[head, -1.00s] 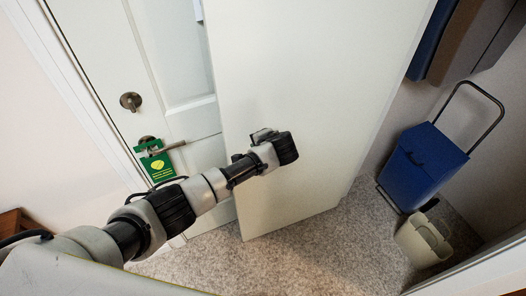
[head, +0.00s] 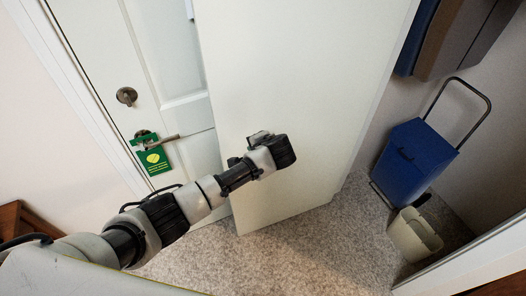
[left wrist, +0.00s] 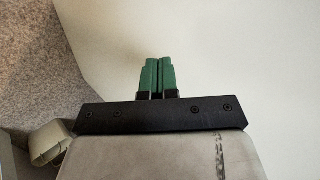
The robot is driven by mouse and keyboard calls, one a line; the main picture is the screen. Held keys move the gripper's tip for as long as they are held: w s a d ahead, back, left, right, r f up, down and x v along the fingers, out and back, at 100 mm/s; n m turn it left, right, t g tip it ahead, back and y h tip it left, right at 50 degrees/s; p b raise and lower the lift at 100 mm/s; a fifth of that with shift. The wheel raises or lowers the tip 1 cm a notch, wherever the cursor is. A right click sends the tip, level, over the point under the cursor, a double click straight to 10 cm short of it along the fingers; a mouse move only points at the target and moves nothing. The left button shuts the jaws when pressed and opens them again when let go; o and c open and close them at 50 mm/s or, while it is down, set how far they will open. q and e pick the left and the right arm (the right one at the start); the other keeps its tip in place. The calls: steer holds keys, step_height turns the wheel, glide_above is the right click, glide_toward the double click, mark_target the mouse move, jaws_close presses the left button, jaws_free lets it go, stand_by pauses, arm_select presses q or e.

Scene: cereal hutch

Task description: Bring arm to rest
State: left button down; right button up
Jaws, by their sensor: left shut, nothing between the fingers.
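My left arm comes in from the lower left of the head view, stretched out in front of a white door panel (head: 310,80). Its wrist end (head: 272,152) is in front of the panel; the fingertips are not clear there. In the left wrist view my left gripper (left wrist: 158,76) shows green fingers side by side, shut and empty. The pale surface of the panel (left wrist: 245,60) lies beyond them; I cannot tell how large the gap is. My right gripper is not in view.
A white door (head: 85,50) with a lever handle (head: 165,138) and a green hanger (head: 154,160) stands at the left. A blue bin (head: 413,158) and a beige bucket (head: 412,235) stand at the right. Speckled floor (head: 290,260) is open below the panel.

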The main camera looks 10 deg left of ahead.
arm_select(q)
steer(key=v, duration=0.7)
steer(key=shift+s+a+b, duration=0.35)
steer(key=shift+s, duration=0.1)
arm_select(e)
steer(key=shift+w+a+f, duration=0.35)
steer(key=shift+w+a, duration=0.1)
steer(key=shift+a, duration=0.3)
